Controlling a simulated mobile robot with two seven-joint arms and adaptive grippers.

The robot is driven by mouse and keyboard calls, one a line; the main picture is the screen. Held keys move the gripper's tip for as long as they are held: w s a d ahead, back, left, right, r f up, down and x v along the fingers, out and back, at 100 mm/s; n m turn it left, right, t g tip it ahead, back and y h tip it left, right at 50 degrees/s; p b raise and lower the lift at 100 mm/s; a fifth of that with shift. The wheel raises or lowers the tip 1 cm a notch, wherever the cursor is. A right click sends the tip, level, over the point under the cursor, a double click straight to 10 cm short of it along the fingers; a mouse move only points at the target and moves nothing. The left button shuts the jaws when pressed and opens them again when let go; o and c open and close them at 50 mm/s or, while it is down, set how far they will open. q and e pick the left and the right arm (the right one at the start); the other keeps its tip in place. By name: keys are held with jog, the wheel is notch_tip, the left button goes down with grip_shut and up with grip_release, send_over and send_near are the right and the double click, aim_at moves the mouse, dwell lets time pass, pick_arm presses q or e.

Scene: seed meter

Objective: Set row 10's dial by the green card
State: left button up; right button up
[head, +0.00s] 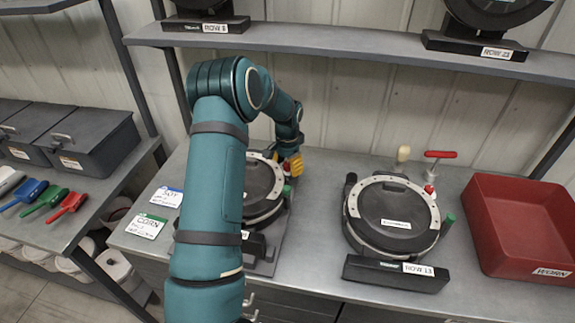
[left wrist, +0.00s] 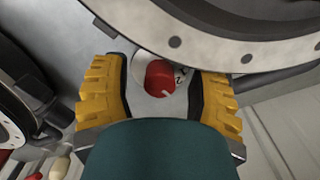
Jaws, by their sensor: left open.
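The green-headed card (head: 146,226), which reads CORN, lies at the table's left edge. The left seed meter (head: 262,190) is a round dark disc with a pale rim, partly hidden by my left arm; its row label is mostly covered, so I cannot read the number. My left gripper (head: 293,165) is at the meter's upper right edge. In the left wrist view its yellow fingers (left wrist: 160,88) are open on either side of a red dial (left wrist: 159,78) with a white mark, with gaps to both fingers. The printed scale beside the dial is mostly hidden. My right gripper is not in view.
A blue-headed card (head: 168,196) lies above the green one. The ROW 13 meter (head: 392,215) stands to the right, beside a red WORN bin (head: 522,225). A shelf (head: 350,50) with more meters runs above. Coloured scoops (head: 45,203) and grey boxes (head: 90,140) are at left.

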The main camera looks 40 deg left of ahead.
aim_at(287, 164)
pick_arm(q)
grip_shut()
jog(key=shift+m, duration=1.5)
grip_release()
notch_tip(287, 164, up, 12)
jog(key=shift+s+f, duration=0.1)
jog(key=shift+f, duration=0.05)
